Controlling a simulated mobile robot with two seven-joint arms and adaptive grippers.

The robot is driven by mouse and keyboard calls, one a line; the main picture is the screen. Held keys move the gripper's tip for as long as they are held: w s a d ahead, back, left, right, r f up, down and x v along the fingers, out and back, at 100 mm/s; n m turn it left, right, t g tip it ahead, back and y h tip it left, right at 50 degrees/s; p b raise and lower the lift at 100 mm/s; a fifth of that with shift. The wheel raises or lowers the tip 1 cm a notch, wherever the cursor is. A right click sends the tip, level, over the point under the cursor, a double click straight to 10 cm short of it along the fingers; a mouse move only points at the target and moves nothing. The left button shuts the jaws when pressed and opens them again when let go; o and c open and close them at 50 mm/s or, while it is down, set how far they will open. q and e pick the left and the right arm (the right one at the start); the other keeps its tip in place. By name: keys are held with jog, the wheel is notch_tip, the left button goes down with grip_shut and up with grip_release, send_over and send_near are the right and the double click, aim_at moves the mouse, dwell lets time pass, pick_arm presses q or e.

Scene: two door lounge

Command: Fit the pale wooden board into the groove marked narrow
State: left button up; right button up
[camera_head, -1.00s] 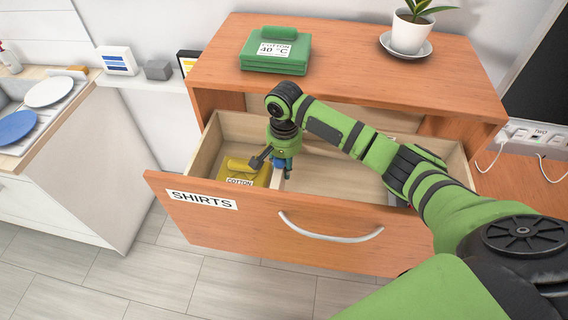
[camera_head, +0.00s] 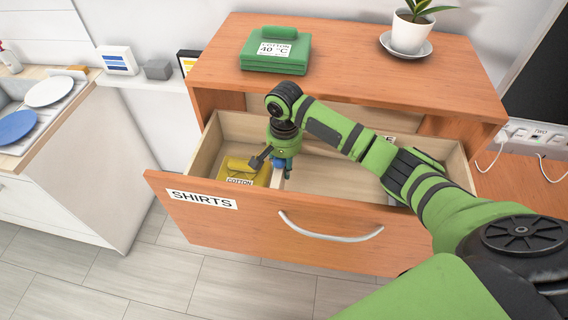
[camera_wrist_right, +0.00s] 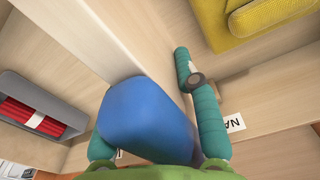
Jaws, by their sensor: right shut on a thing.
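My right gripper (camera_head: 281,165) reaches down into the open drawer marked SHIRTS (camera_head: 330,232). In the right wrist view its teal fingers (camera_wrist_right: 198,105) are shut on a blue grip (camera_wrist_right: 150,118). The pale wooden board (camera_wrist_right: 85,38) runs up to this blue grip, which seems to be part of it. The board's edge also shows beside the gripper in the head view (camera_head: 276,180). A label reading "NA" (camera_wrist_right: 234,124) lies beside the right finger, partly hidden. The groove is not clear, and I cannot tell whether the board is seated. The left gripper is out of view.
A yellow pouch marked COTTON (camera_head: 240,171) lies in the drawer, left of the board. The wrist view shows a grey box with red contents (camera_wrist_right: 38,118) on the other side. A green case (camera_head: 276,50) and a potted plant (camera_head: 409,35) stand on the cabinet top.

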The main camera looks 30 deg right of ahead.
jog(key=shift+f, duration=0.4)
jog(key=shift+s+a+f, duration=0.1)
jog(key=shift+s+a+f+b, duration=0.1)
jog(key=shift+s+f+b, duration=0.1)
jog(key=shift+b, duration=0.1)
jog(key=o, duration=1.2)
jog(key=shift+c, duration=0.2)
jog(key=shift+w+d+f, duration=0.2)
jog(key=shift+w, duration=0.15)
notch_tip(320, 180, up, 12)
